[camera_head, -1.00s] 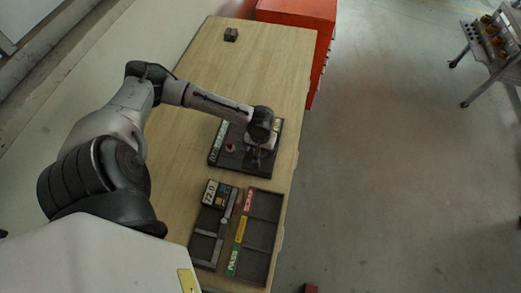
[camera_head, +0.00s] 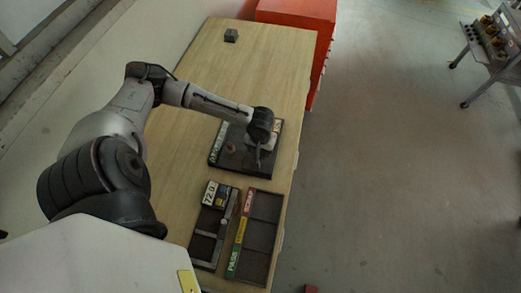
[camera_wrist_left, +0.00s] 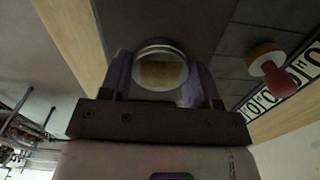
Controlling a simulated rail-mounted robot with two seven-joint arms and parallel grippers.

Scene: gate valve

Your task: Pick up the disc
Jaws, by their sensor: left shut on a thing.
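The disc (camera_wrist_left: 160,70) is a round, shiny metal piece with a brownish middle, seen between the purple-grey fingers in the left wrist view. My left gripper (camera_head: 258,158) is shut on it over the right part of a dark board (camera_head: 228,165). In the head view the disc is too small and covered to make out. From these views I cannot tell whether the disc touches the board. My right gripper is in neither view.
A red knob (camera_wrist_left: 271,70) stands on the board beside the lettered strip. Nearer me lie a tray with a 72.0 display (camera_head: 210,193) and a tray with coloured labels (camera_head: 262,236). A small dark block (camera_head: 231,35) sits on the far table, which is otherwise clear there.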

